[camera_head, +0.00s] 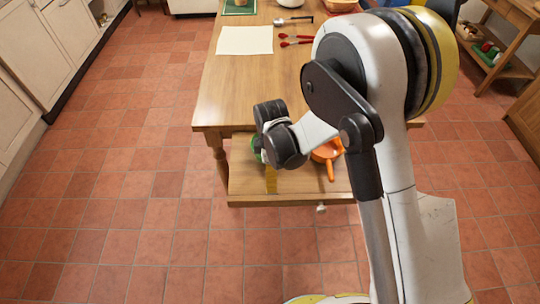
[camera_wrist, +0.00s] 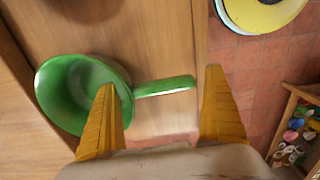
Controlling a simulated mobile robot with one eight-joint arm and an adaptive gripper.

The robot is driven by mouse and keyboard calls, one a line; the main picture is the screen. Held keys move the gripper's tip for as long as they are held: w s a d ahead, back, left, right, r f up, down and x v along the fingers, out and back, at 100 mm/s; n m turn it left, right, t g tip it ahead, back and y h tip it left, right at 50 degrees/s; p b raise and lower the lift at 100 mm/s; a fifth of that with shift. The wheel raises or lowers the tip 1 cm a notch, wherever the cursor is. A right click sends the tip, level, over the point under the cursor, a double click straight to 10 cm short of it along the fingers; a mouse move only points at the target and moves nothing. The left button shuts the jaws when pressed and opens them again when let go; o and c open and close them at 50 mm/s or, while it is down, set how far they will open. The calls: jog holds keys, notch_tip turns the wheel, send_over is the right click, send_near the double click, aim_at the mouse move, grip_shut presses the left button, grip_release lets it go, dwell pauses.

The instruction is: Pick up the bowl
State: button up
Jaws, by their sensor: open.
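A green round vessel with a straight handle (camera_wrist: 65,88) lies on a wooden surface in the wrist view. It looks like a pan or a handled bowl. My gripper (camera_wrist: 160,80) is open and empty, with its two yellow fingers spread. In that view the handle spans the gap between the fingers, and the left finger overlaps the vessel's rim. I cannot tell the height between them. In the head view a bit of green (camera_head: 257,151) shows beside my gripper (camera_head: 270,180), over the pulled-out drawer (camera_head: 240,185); my wrist hides most of it.
An orange pan (camera_head: 327,151) lies in the drawer right of my gripper. The wooden table (camera_head: 240,90) above holds a white sheet (camera_head: 245,40), red utensils (camera_head: 297,40) and a white round vessel (camera_head: 290,3). Tiled floor is clear left of the table.

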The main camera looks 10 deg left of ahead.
jog(key=c, duration=1.4)
